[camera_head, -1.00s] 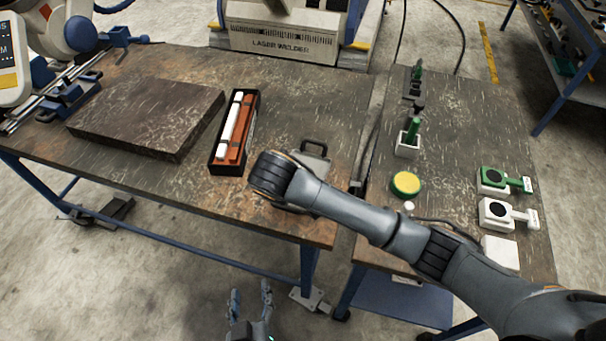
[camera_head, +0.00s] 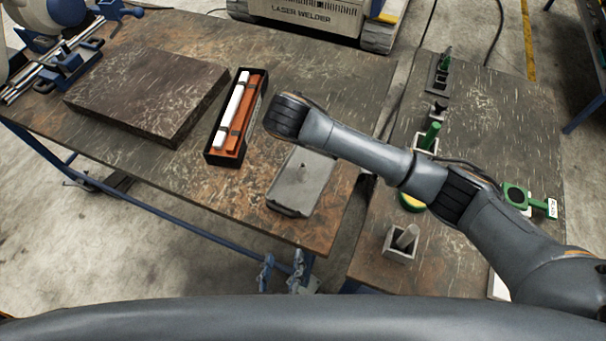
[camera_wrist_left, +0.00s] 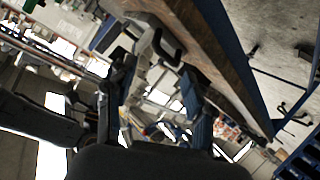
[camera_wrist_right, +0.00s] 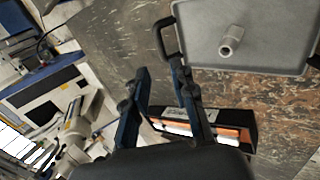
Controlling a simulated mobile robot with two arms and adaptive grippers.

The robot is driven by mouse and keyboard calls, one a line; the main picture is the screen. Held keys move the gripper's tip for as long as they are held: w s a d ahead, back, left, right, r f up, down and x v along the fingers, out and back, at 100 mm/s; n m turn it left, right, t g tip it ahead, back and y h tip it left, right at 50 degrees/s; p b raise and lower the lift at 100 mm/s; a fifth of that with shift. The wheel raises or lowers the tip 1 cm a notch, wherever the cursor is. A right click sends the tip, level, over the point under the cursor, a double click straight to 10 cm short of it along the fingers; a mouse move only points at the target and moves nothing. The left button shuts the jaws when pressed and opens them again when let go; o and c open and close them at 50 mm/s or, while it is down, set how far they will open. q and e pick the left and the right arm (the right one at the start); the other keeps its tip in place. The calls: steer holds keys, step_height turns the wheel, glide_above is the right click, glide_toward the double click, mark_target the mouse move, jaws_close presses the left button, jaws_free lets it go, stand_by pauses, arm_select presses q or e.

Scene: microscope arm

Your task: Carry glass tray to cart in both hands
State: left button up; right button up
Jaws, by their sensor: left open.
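The grey tray (camera_head: 300,193) lies flat near the front right corner of the worn table, a short post standing on it. It also shows in the right wrist view (camera_wrist_right: 270,50), with a black handle (camera_wrist_right: 163,38). My left gripper (camera_head: 281,268) points up just off the table's front edge, apart from the tray. In the left wrist view its fingers (camera_wrist_left: 157,75) are spread, with a dark handle (camera_wrist_left: 165,48) beyond them. My right gripper (camera_wrist_right: 160,75) has spread, empty fingers short of the handle; in the head view its arm hides it.
A thick dark slab (camera_head: 150,95) and a black case with orange lining (camera_head: 235,118) stand left of the tray. A second bench (camera_head: 500,120), across a gap, holds green and white fixtures; I cannot tell whether it is the cart. A laser welder (camera_head: 300,12) stands behind.

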mark_target(292, 214)
arm_select(q)
steer(key=x, duration=1.4)
arm_select(e)
steer(key=x, duration=1.4)
arm_select(q)
steer(key=shift+c, duration=0.4)
arm_select(e)
steer(key=shift+c, duration=0.6)
arm_select(q)
steer(key=c, duration=0.3)
arm_select(e)
steer(key=c, duration=0.3)
arm_select(q)
jaws_close()
arm_select(e)
jaws_close()
arm_select(q)
steer(key=shift+r, duration=0.1)
arm_select(e)
steer(key=shift+r, duration=0.1)
